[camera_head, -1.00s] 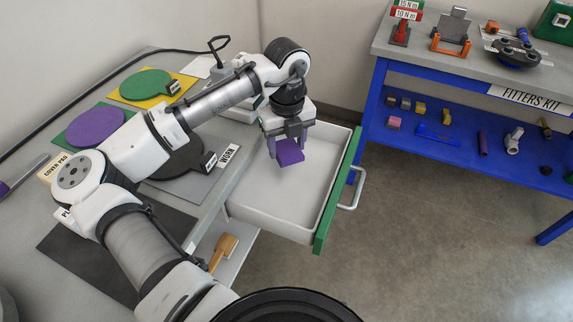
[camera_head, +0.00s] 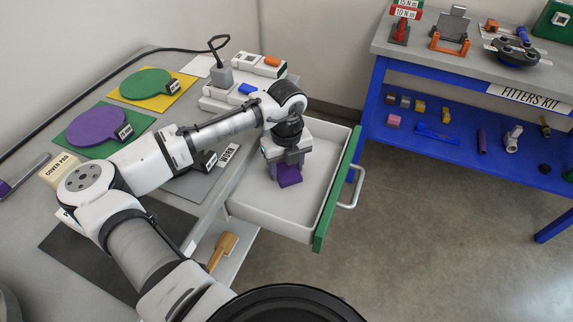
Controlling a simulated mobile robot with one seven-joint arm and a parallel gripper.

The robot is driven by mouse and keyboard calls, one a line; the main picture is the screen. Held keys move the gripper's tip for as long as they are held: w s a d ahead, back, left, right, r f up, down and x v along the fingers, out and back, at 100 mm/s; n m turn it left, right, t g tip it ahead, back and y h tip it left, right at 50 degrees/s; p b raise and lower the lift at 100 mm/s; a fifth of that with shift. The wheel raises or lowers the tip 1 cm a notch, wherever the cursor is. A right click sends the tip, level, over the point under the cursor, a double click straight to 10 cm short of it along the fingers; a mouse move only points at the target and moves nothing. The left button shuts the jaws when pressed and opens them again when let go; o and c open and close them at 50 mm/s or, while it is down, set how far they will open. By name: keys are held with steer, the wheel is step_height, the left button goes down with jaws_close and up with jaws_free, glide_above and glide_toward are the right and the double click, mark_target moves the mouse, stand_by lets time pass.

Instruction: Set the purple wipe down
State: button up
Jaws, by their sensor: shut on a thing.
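The purple wipe (camera_head: 289,177) is a small purple block-like piece, seen inside the open drawer's outline. My gripper (camera_head: 287,172) points down and is shut on the wipe, with a finger on each side of it. The drawer (camera_head: 275,219) is pale inside with a green front and a metal handle, and is pulled out from the grey bench. The wipe is low in the drawer; I cannot tell whether it touches the floor of it.
The bench holds a purple disc (camera_head: 95,125) on a green mat, a green disc (camera_head: 146,83) on a yellow mat, and white boxes (camera_head: 259,65). A blue fitters' kit bench (camera_head: 465,137) stands right of the drawer. The drawer's right part is clear.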

mark_target(287, 171)
steer(key=o, duration=0.9)
steer(key=shift+o, duration=0.2)
step_height(287, 171, up, 12)
steer(key=b, duration=0.1)
steer(key=shift+r, duration=0.15)
